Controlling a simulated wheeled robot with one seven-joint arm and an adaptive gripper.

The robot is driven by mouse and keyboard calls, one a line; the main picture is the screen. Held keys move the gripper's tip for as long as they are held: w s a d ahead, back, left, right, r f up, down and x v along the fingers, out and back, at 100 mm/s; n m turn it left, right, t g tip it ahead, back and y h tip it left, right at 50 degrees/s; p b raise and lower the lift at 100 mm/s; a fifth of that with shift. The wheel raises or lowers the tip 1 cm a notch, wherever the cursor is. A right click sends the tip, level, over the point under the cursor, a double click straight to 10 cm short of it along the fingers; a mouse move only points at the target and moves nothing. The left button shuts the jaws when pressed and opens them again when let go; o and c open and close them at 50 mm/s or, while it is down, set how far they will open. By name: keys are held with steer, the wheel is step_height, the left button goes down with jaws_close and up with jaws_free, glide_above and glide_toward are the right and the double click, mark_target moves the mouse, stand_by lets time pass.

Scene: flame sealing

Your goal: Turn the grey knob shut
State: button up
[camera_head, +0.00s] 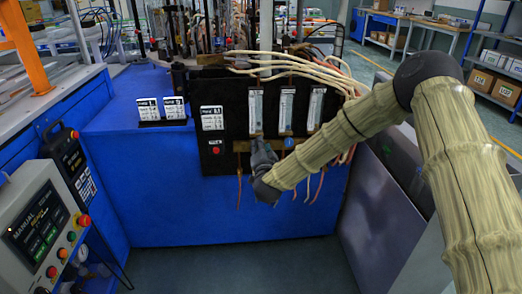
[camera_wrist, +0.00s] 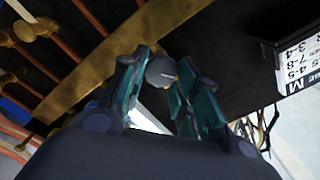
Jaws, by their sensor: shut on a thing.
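The grey knob (camera_wrist: 160,72) shows in the wrist view as a small rounded piece between the fingertips. My gripper (camera_wrist: 155,75) has a teal finger on each side of it and is shut on it. In the head view my gripper (camera_head: 261,146) is at the brass strip under the leftmost flow meter (camera_head: 256,112), and it hides the grey knob there. How far the knob is turned cannot be told.
A blue knob (camera_head: 289,143) sits just right of my gripper on the brass strip. Two more flow meters (camera_head: 286,110) stand on the black panel (camera_head: 229,92). A red button (camera_head: 216,150) is to the left. Thin copper-coloured tubes hang below the panel.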

steer(key=shift+d+f+m+b, duration=0.15)
steer(key=shift+m+b, duration=1.2)
steer(key=shift+m, duration=1.95)
steer(key=o, duration=1)
steer(key=shift+s, duration=0.1)
steer(key=s, duration=1.1)
steer(key=shift+s+d, duration=0.15)
steer(key=shift+s, duration=0.25)
